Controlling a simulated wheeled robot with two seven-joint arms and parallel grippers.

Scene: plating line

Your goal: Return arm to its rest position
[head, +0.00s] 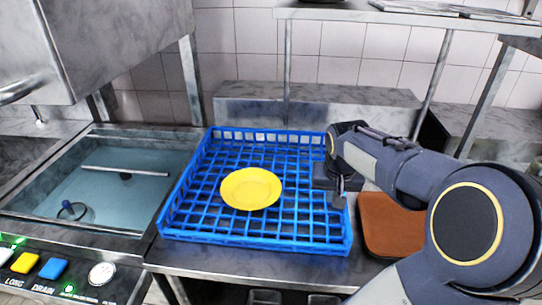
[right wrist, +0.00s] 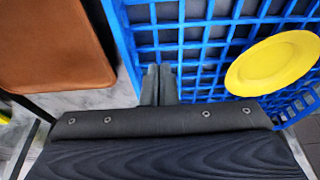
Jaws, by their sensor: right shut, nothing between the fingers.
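My right arm comes in from the right in the head view, and its gripper (head: 338,194) hangs over the right side of a blue rack (head: 176,213). The fingers are shut and empty, as the right wrist view shows, where the closed fingertips (right wrist: 159,72) lie at the rack's edge (right wrist: 122,40). A yellow plate (head: 251,188) lies flat in the rack, left of the gripper and apart from it. The plate also shows at the right of the right wrist view (right wrist: 272,64). My left gripper is not in view.
A brown board or tray (head: 391,224) lies right of the rack, under my right arm. A sink with water (head: 120,184) is at the left, below a raised metal hood (head: 110,40). A metal shelf (head: 400,17) on posts stands behind the counter.

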